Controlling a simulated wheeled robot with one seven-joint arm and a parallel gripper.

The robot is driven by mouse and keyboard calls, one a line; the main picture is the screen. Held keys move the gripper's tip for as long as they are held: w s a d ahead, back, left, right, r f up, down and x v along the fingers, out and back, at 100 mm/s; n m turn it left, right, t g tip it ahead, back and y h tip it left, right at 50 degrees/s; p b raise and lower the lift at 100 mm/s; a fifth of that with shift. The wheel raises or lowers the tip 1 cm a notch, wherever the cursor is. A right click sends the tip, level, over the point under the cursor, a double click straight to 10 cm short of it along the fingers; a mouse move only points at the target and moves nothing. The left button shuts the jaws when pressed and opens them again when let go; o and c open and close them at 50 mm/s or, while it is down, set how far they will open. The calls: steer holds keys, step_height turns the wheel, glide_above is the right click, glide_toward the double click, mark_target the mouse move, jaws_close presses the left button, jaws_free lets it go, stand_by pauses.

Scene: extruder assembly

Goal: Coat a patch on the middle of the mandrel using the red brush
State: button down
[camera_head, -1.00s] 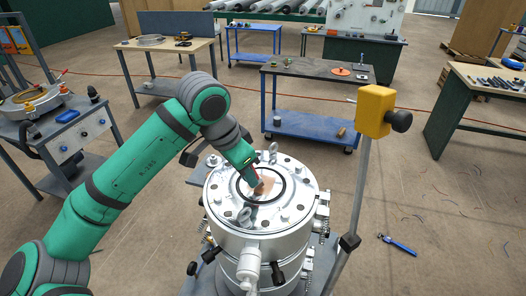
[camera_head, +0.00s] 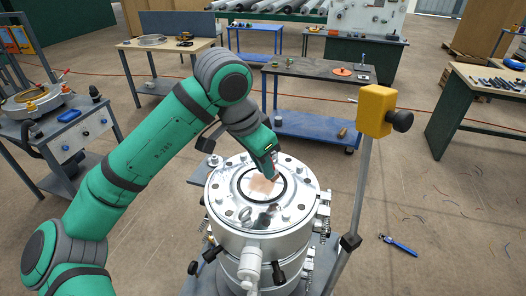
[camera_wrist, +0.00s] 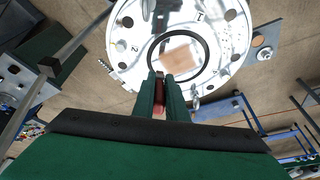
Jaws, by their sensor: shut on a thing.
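The mandrel face is the round, shiny middle (camera_head: 248,184) of the silver flanged cylinder, inside a dark ring. A pinkish-tan coated patch (camera_head: 263,184) lies on it and shows as a rough square in the wrist view (camera_wrist: 181,54). My gripper (camera_head: 272,174) is over the right part of the ring. In the wrist view my gripper (camera_wrist: 166,77) is shut on the red brush (camera_wrist: 160,101), whose red handle shows between the green fingers. The brush tip is mostly hidden, so I cannot tell whether it touches the face.
Lifting eyes (camera_head: 245,214) and bolts stand up around the flange. A yellow box (camera_head: 375,110) on a pole rises to the right of the cylinder. A cart (camera_head: 75,135) stands at the left. A blue-handled tool (camera_head: 398,245) lies on the open floor at right.

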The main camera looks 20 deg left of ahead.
steer(key=shift+d+r, duration=0.1)
steer(key=shift+r, duration=1.9)
steer(key=shift+w, duration=0.1)
